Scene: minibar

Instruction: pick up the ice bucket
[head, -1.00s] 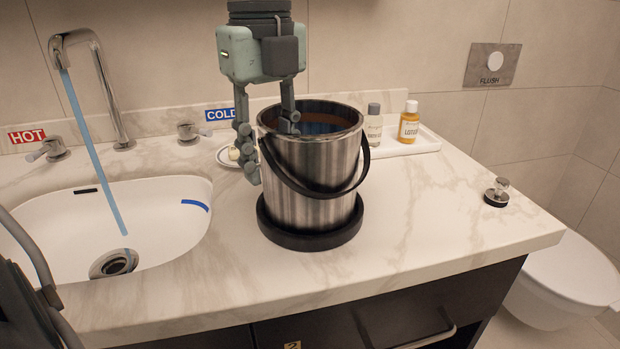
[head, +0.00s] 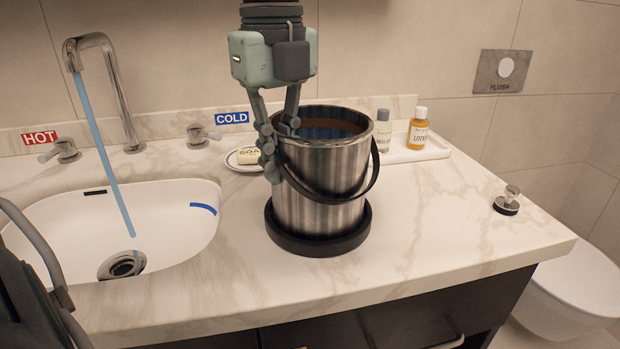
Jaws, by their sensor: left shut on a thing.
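The ice bucket (head: 322,190) is a brushed metal pail, open at the top, with a dark band inside its rim. It stands upright on the counter, with a wide black round base (head: 318,244) around its bottom. Its black handle (head: 372,178) hangs down across the front right side. My left gripper (head: 278,148) comes from above and is shut on the bucket's left rim, one finger outside the wall and the other over the inner side. The inner fingertip is partly hidden by the rim.
A sink (head: 165,225) with a running faucet (head: 112,95) is at left. A soap dish (head: 240,166) sits just behind the gripper. A white tray (head: 432,148) with two bottles is behind the bucket. A small knob (head: 507,200) stands at right.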

